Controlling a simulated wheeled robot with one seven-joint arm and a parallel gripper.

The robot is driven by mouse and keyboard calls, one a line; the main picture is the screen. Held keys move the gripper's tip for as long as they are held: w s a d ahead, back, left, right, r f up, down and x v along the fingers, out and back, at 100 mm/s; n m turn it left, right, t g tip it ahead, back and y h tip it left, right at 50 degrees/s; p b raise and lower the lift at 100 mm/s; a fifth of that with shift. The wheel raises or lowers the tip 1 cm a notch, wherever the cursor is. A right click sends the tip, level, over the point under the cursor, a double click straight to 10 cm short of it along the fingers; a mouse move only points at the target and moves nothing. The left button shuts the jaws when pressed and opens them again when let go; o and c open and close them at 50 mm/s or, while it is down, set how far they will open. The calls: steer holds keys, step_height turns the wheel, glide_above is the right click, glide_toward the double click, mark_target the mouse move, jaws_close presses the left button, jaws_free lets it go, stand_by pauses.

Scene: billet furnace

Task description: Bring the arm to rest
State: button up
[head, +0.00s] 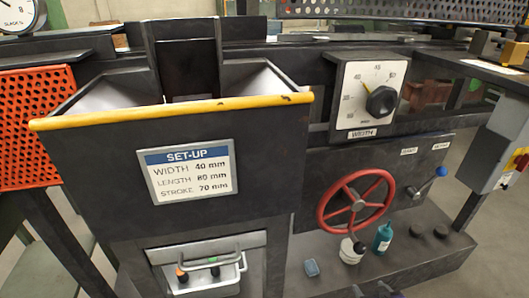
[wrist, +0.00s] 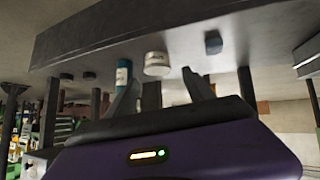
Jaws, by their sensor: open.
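My gripper (wrist: 161,78) shows in the wrist view with its two dark fingers spread apart. Nothing is between the fingers. The wrist picture appears upside down. Beyond the fingertips are a white tub (wrist: 157,64) and a teal bottle (wrist: 123,74) on a dark ledge (wrist: 140,30). I cannot tell whether the fingers touch them. In the head view the tub (head: 351,251) and bottle (head: 382,238) stand on the ledge below the red handwheel (head: 356,201).
A hopper with a yellow rim (head: 170,110) and a set-up sign (head: 187,173) stands at the left. A width dial (head: 380,100) is above the handwheel. A blue-knobbed lever (head: 428,184) sits right of it. A blue block (head: 312,268) and dark round pieces lie on the ledge.

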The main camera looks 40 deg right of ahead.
steer(key=w+a+r+n+t+y, duration=0.3)
steer(key=a+r+t, duration=0.5)
steer(key=a+r, duration=1.2)
steer(key=s+a+r+n+y, duration=0.2)
steer(key=s+a+n, duration=0.15)
steer(key=a, duration=0.35)
steer(key=s+a+r+n+y, duration=0.2)
steer(key=s+a+y, duration=0.1)
steer(key=s+a, duration=0.3)
step_height(320, 180, up, 28)
steer(key=w+a+p, duration=0.1)
steer(key=p, duration=2.6)
steer(key=shift+w+r+p, duration=0.15)
steer(key=shift+w+p, duration=0.1)
steer(key=shift+p, duration=0.15)
steer(key=shift+o, duration=0.5)
steer(key=shift+m, duration=0.25)
